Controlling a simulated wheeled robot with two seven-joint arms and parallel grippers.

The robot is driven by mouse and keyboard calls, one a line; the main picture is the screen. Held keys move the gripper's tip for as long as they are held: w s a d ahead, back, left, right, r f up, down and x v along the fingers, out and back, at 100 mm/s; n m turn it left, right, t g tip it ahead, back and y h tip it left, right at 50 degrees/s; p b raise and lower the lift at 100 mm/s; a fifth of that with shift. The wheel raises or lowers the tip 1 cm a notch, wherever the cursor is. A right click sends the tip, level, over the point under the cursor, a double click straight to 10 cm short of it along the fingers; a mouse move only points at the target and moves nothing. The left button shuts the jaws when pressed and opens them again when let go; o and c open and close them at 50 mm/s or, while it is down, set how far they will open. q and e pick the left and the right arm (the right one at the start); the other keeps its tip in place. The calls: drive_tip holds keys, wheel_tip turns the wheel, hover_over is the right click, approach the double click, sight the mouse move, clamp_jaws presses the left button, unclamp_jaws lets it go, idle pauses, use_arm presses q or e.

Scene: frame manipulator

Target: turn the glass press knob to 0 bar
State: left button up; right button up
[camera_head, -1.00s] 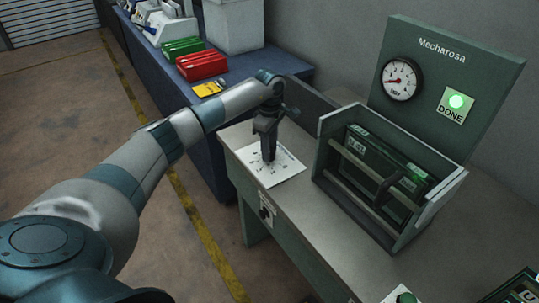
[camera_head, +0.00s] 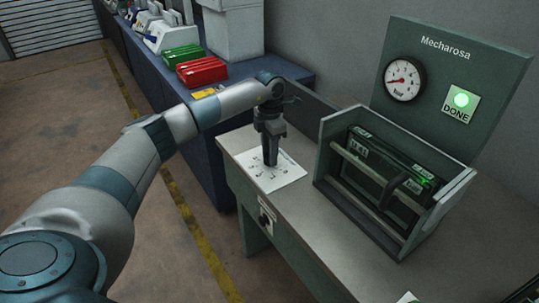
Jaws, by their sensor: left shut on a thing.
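The white dial plate (camera_head: 287,172) with small dark marks lies flat on the near left end of the grey bench. My left gripper (camera_head: 270,161) points straight down over its middle and is shut on the press knob, which its fingers hide. The knob's pointer cannot be read. The round pressure gauge (camera_head: 404,80) is on the upright green panel marked "Mecharosa"; its red needle points left, and its figures are too small to read surely. My right gripper is not in view.
A grey open frame press (camera_head: 436,224) holding a dark green-trimmed unit stands right of the plate. A green lit DONE sign (camera_head: 460,103) is beside the gauge. Green (camera_head: 182,57) and red (camera_head: 202,71) bins sit on the blue bench behind. A switch (camera_head: 265,221) is on the bench front.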

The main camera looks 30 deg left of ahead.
use_arm(q)
drive_tip(key=shift+n, duration=1.5)
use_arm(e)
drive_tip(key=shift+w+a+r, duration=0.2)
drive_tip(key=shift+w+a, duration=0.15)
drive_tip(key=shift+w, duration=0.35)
use_arm(q)
drive_tip(key=shift+r, duration=0.1)
drive_tip(key=o, duration=1)
drive_tip(key=shift+o, duration=0.2)
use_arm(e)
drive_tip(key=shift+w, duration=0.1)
